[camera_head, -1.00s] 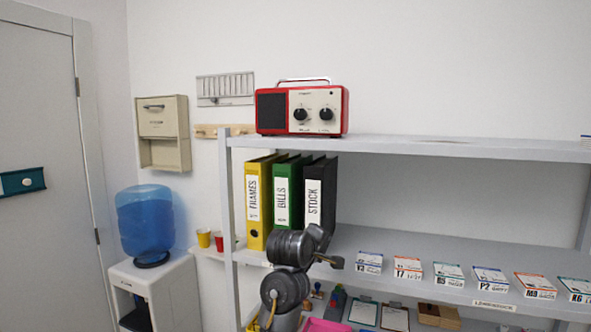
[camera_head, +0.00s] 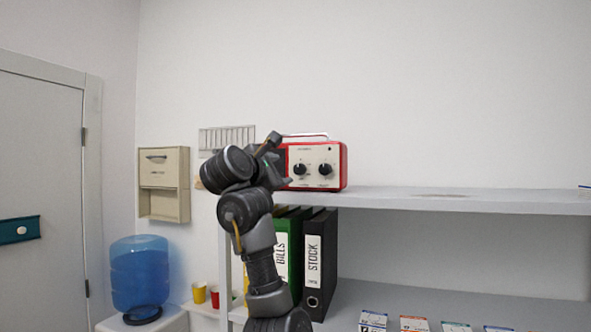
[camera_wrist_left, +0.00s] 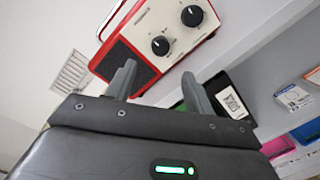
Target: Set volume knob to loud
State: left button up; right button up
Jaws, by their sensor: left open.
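A red radio (camera_head: 344,168) with a cream front and a dark speaker grille stands on the top shelf. Its front has two black knobs, a left knob (camera_head: 300,169) and a right knob (camera_head: 325,169). The lettering is too small to read, so I cannot tell which is volume. In the left wrist view the left knob (camera_wrist_left: 160,45) is nearer my fingers than the right knob (camera_wrist_left: 192,16). My left gripper (camera_head: 278,160) is open and empty in front of the radio's left part, hiding most of the grille; its fingers (camera_wrist_left: 158,70) point toward the radio, apart from both knobs. My right gripper is out of view.
Below stand a green binder (camera_head: 282,250) and a black binder (camera_head: 318,275), with small boxes (camera_head: 414,323) to the right. A water cooler (camera_head: 140,275) stands left.

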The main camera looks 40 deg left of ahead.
aim_at(298, 170)
pick_arm(q)
jog(key=p+x, duration=0.4)
jog(key=x, duration=0.4)
jog(key=shift+w+r+p, duration=0.15)
jog(key=shift+w+p, duration=0.15)
jog(key=shift+p, duration=0.05)
jog(key=shift+w+a, duration=0.1)
jog(key=shift+w, duration=0.45)
jog(key=c, duration=1)
jog(key=shift+o, duration=0.2)
